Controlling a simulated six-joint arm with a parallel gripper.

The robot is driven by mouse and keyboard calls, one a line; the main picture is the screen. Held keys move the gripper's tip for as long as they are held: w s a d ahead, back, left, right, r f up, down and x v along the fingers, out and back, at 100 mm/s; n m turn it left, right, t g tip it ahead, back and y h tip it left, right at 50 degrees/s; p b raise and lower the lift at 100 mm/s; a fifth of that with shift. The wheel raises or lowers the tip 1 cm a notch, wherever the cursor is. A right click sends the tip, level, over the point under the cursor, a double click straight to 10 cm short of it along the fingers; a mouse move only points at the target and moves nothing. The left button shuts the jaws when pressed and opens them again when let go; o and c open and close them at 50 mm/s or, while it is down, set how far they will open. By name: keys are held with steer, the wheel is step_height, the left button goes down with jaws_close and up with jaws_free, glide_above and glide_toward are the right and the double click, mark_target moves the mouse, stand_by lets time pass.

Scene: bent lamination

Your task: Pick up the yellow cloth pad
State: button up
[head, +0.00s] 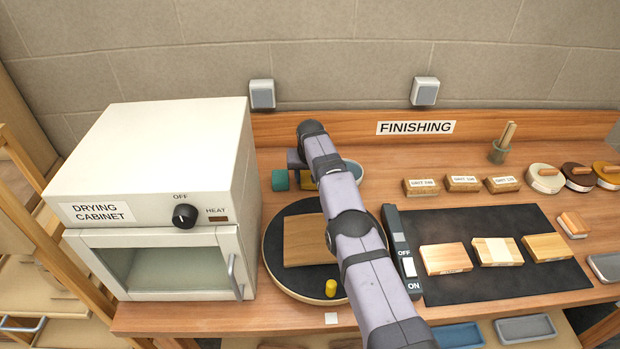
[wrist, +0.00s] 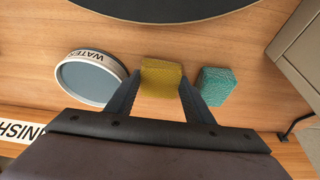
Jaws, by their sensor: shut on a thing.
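The yellow cloth pad (wrist: 162,78) is between the two fingers of my gripper (wrist: 160,92) in the wrist view, and the fingers are shut on its sides. Whether it touches the bench top cannot be told. In the head view a small yellow part of the pad (head: 308,183) shows behind my arm, which hides most of it and the fingertips. The gripper is at the back of the bench, between the teal pad and the water dish.
A teal pad (wrist: 213,86) stands close beside one finger. A round water dish (wrist: 90,78) is near the other finger. The drying cabinet (head: 150,160) stands at the left.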

mark_target(310, 180)
step_height(310, 180, up, 10)
steer(key=p, duration=1)
steer(key=shift+f+p, duration=0.15)
steer(key=shift+p, duration=0.2)
steer(key=o, duration=0.5)
steer(key=c, duration=0.4)
steer(key=shift+d, duration=0.15)
